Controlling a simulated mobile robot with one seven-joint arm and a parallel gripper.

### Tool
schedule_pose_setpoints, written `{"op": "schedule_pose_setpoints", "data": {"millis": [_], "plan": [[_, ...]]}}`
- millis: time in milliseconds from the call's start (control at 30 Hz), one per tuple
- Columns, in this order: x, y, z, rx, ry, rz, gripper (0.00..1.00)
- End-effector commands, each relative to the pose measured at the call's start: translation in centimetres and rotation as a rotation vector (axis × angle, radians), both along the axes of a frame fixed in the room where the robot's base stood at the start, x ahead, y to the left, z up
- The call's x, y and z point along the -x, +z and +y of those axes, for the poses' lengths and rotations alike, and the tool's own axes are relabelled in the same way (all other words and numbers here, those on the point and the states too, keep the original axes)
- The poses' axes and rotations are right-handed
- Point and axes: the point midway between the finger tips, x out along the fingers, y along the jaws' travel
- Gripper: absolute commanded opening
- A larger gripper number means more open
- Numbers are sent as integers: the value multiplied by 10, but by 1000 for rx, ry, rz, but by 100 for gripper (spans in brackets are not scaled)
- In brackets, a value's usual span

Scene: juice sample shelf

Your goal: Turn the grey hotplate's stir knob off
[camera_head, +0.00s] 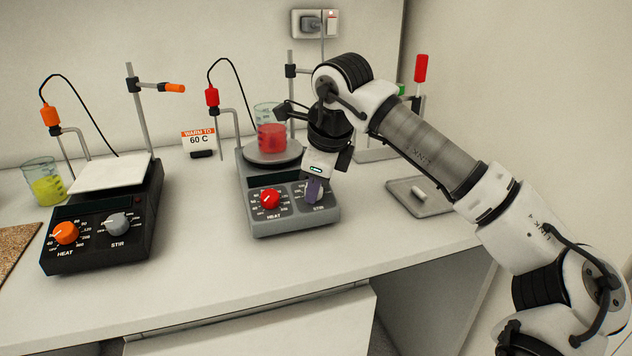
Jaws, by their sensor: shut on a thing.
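The grey hotplate (290,222) stands in the middle of the bench, with a red heat knob (270,199) at its front left. My gripper (315,182) points down at the panel from above and is shut on the stir knob. The knob's pointer and part of its dial marks are covered, so its setting cannot be read.
A beaker of red liquid (271,137) stands on the grey hotplate close behind my gripper, near a stand rod. A black hotplate (100,232) is at left, beside a beaker of yellow liquid (45,186). A grey tray (405,204) lies at right. The bench front is clear.

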Motion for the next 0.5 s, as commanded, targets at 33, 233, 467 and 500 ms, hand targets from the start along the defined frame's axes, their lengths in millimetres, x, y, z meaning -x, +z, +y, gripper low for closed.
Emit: {"op": "schedule_pose_setpoints", "data": {"millis": [33, 233, 467, 500], "plan": [[0, 1, 0, -2, 0, -4, 8], [0, 1, 0, -2, 0, -4, 37], [0, 1, 0, -1, 0, -2, 52], [0, 1, 0, -1, 0, -1, 52]]}}
